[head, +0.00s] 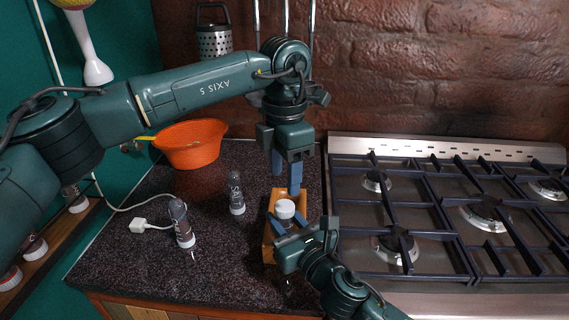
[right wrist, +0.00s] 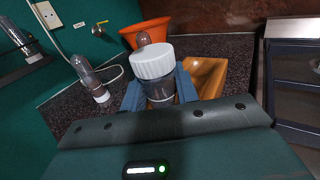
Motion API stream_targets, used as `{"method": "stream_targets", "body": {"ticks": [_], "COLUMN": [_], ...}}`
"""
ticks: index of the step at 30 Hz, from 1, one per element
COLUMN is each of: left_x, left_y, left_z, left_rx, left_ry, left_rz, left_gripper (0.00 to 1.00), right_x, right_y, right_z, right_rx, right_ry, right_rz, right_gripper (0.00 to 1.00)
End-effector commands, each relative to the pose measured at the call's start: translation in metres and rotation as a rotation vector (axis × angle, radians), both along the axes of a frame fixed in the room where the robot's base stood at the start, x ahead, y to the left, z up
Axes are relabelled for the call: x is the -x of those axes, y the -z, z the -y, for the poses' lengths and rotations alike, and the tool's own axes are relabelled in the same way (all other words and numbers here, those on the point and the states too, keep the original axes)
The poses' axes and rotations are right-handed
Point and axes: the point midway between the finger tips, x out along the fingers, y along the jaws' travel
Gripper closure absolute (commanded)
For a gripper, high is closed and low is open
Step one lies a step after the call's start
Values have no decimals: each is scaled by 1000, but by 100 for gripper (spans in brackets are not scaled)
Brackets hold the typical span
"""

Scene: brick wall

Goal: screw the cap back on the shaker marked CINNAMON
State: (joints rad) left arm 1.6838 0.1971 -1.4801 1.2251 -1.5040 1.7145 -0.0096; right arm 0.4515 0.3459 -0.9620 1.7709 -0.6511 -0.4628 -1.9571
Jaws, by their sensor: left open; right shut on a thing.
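A shaker with a ribbed white cap on its upper end (right wrist: 160,88) is held upright between the blue fingers of my right gripper (right wrist: 160,93). In the head view its white cap (head: 285,208) shows just above the right gripper (head: 287,223), over or in a small wooden tray (head: 269,254). The cap sits on the shaker; whether it is tight I cannot tell. No marking on this shaker is readable. My left gripper (head: 286,178) is open and empty, pointing down just above and behind the cap, apart from it.
An orange bowl (head: 190,144) and a grater (head: 214,40) are behind. A gas stove (head: 440,215) is at right. A white plug with cable (head: 138,226) lies left.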

Motion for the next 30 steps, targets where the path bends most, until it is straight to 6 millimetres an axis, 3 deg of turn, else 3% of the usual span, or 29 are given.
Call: {"method": "stream_targets", "body": {"ticks": [18, 24, 30], "left_x": [0, 0, 0], "left_y": [-9, -12, -12], "left_z": [0, 0, 0], "left_rx": [1, 0, 0], "left_ry": [-1364, -1668, -1792], "left_rz": [1, 0, 0], "left_gripper": [47, 47, 47], "right_x": [0, 0, 0], "right_y": [0, 0, 0], "right_z": [0, 0, 0], "right_rx": [1, 1, 1], "right_ry": [0, 0, 0], "right_rz": [-1, -1, -1], "right_gripper": [100, 100, 100]}}
